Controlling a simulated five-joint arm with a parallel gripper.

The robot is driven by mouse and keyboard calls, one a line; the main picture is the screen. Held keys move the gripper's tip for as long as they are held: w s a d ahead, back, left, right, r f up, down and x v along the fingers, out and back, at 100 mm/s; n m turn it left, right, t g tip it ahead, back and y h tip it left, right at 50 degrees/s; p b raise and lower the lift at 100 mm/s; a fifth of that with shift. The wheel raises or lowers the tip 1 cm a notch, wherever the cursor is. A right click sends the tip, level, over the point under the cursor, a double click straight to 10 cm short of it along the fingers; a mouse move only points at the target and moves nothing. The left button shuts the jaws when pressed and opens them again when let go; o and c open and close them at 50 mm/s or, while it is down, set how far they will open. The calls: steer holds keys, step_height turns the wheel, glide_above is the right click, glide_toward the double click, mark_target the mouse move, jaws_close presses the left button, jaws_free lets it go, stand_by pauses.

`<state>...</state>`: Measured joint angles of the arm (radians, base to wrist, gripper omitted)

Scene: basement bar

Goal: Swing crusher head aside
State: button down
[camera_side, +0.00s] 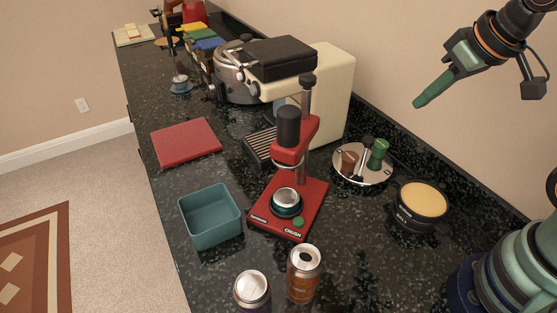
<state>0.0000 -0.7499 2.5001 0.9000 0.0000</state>
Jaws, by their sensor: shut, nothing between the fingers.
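The red can crusher stands mid-counter, with a flat red base (317,192) and an upright post. Its crusher head (290,145), a red arm with a black cylinder on top, sits over a round cup (287,201) on the base. A gap shows between head and cup. My gripper (418,104) is in the upper right, green fingers shut and empty, pointing down and left. It is well apart from the crusher head, in the air to its right.
Two cans (303,272) stand in front of the crusher. A teal bin (210,216) is to its left, a red board (185,142) farther back. A cream coffee machine (335,85) stands close behind. A round tray (364,178) and black tin (419,206) are to the right.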

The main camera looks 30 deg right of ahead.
stand_by(0.4)
step_height(320, 180, up, 10)
steer(key=n+g+y, duration=0.2)
steer(key=n, duration=0.2)
glide_above(297, 117)
steer(key=w+a, duration=0.2)
steer(key=w, duration=0.3)
steer(key=d+x, duration=0.2)
steer(key=x, duration=0.8)
steer(key=shift+s+d, duration=0.15)
steer(key=shift+s, duration=1.75)
